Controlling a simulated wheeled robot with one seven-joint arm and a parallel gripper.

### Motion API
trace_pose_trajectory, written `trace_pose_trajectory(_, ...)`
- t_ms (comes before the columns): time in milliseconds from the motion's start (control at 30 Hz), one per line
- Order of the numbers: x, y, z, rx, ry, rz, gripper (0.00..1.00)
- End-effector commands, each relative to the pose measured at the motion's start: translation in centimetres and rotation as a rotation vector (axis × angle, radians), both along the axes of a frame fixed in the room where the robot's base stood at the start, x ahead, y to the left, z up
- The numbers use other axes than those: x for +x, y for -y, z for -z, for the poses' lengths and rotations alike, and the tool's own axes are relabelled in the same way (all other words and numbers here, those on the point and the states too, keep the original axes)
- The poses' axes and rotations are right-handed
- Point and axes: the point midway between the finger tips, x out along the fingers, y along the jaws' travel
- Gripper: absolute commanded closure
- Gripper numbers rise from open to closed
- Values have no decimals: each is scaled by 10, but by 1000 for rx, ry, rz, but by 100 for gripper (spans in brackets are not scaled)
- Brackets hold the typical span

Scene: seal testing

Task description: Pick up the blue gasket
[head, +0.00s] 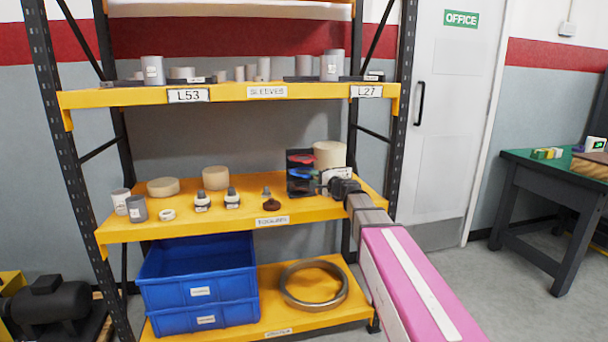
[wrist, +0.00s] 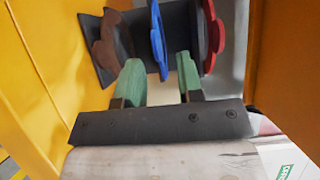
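The blue gasket (head: 302,173) sits in a dark rack (head: 297,188) on the middle shelf, between a red gasket (head: 301,158) above and a brown one below that shows in the wrist view (wrist: 112,42). The blue gasket (wrist: 157,35) appears edge-on there, with the red gasket (wrist: 214,35) to its right. My gripper (wrist: 159,66) is open, its two green fingers apart on either side of the blue gasket's near edge. A gap shows on both sides, so it is not clamped. In the head view my gripper (head: 328,179) is at the rack's right side, partly hiding it.
The yellow middle shelf (head: 240,230) also holds a cream cylinder (head: 330,154) behind my gripper and several small fittings to the left. The yellow upper shelf (head: 230,93) is above. Blue bins (head: 200,290) and a metal ring (head: 314,304) are below.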

Motion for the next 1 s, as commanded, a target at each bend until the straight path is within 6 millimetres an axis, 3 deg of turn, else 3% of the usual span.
trace_pose_trajectory(433, 31, -38, 2, 0, 0, -1, 66)
trace_pose_trajectory(700, 33, -41, 2, 0, 0, 1, 66)
trace_pose_trajectory(733, 33, -41, 2, 0, 0, 1, 69)
trace_pose_trajectory(833, 33, -41, 2, -1, -1, 0, 100)
trace_pose_trajectory(1000, 33, -41, 2, 0, 0, 0, 100)
